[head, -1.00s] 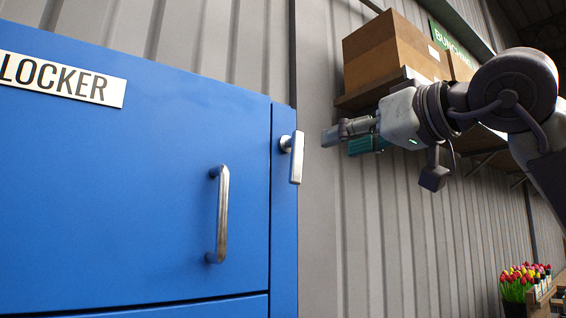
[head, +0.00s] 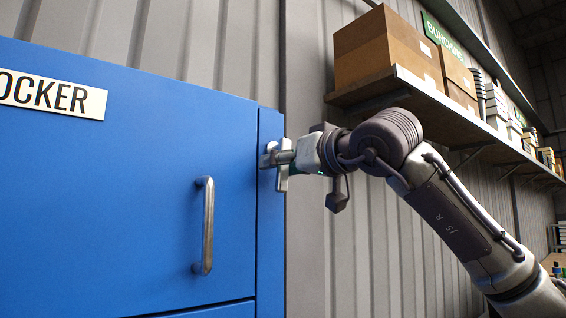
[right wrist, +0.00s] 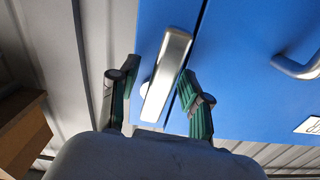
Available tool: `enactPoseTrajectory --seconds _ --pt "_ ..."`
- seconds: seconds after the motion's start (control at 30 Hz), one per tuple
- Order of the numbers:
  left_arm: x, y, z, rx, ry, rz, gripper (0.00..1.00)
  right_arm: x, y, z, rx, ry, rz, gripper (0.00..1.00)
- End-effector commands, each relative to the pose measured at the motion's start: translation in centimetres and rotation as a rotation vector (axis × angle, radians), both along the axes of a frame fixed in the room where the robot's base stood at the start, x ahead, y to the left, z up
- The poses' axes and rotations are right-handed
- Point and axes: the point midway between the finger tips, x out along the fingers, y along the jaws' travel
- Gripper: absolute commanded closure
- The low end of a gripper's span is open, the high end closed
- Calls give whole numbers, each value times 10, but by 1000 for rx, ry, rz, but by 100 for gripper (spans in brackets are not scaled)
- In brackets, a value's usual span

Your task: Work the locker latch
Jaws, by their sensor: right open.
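The blue locker (head: 120,180) fills the left of the head view, with a vertical bar handle (head: 206,226) on its door. The silver latch lever (head: 282,180) sits on the narrow blue strip at the locker's right edge and hangs downward. My right gripper (head: 275,160) is at the latch. In the right wrist view the latch lever (right wrist: 167,75) lies between the two green-padded fingers of my open right gripper (right wrist: 160,85), with gaps on both sides. The fingers partly hide the lever in the head view. My left gripper is not in view.
A shelf (head: 450,97) with cardboard boxes (head: 385,55) runs along the corrugated wall (head: 375,240) above and right of my right arm. The wall area below the shelf is clear. The bar handle also shows in the right wrist view (right wrist: 298,67).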

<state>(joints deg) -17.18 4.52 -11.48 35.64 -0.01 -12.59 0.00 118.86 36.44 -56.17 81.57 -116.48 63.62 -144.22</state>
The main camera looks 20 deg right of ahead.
Motion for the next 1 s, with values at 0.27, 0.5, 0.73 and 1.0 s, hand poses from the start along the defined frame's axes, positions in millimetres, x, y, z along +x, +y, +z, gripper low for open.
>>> enactPoseTrajectory --seconds 0.27,0.5,0.73,1.0 --pt "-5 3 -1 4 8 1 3 0 0 0 0 0 0 79" --pt "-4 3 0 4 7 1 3 0 0 0 1 0 0 100" --pt "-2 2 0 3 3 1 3 0 -1 0 2 1 0 100" --pt "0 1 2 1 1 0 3 -1 -8 0 61 23 -1 100"
